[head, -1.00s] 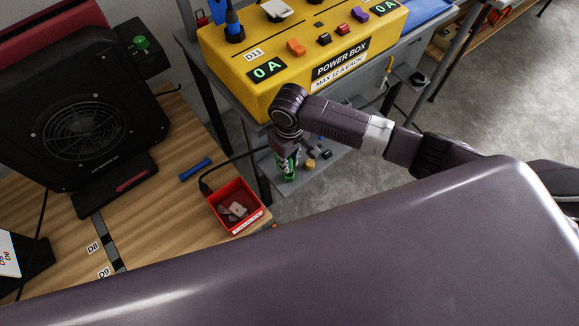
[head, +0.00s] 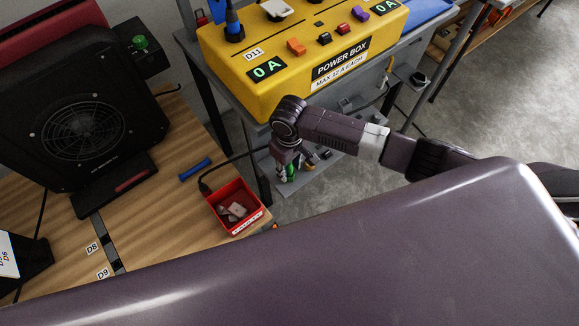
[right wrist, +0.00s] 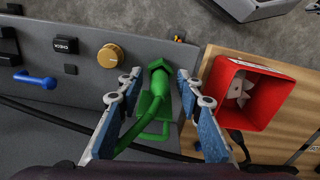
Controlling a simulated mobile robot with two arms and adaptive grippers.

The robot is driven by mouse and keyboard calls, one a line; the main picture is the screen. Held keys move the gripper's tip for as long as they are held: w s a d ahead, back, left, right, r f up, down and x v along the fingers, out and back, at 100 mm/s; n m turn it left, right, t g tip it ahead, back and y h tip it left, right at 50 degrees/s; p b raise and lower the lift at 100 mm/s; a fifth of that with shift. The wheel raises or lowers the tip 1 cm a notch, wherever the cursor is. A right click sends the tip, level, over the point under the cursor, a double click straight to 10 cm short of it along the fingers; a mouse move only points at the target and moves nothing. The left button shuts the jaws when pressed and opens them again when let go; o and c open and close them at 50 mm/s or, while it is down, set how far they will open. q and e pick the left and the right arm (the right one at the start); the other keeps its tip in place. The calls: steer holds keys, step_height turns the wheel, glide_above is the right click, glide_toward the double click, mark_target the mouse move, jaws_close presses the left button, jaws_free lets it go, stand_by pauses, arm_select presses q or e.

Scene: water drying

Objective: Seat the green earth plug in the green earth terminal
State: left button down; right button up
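A green fitting (right wrist: 160,78) stands on the grey panel, with a rounded upper part, a squarer green part below it and a green lead curving to the lower left. I cannot tell plug from terminal in this overlap, nor how deep one sits in the other. My right gripper (right wrist: 159,85) is open, its blue-padded fingers on either side of the green fitting with visible gaps. In the head view the right gripper (head: 289,168) points down beside the yellow power box, with green showing between its fingers. My left gripper is not in view.
On the grey panel (right wrist: 60,100) are a brass knob (right wrist: 110,55), a blue handle (right wrist: 35,80) and a black CHECK button (right wrist: 65,45). A red bin (head: 235,205) with grey pieces stands on the wooden table close by. A black cable crosses behind the fingers. The power box (head: 310,60) stands above.

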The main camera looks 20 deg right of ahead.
mark_target(289, 166)
step_height(289, 166, up, 12)
steer(key=p, duration=0.1)
steer(key=shift+r, duration=0.15)
stand_by(0.3)
stand_by(0.4)
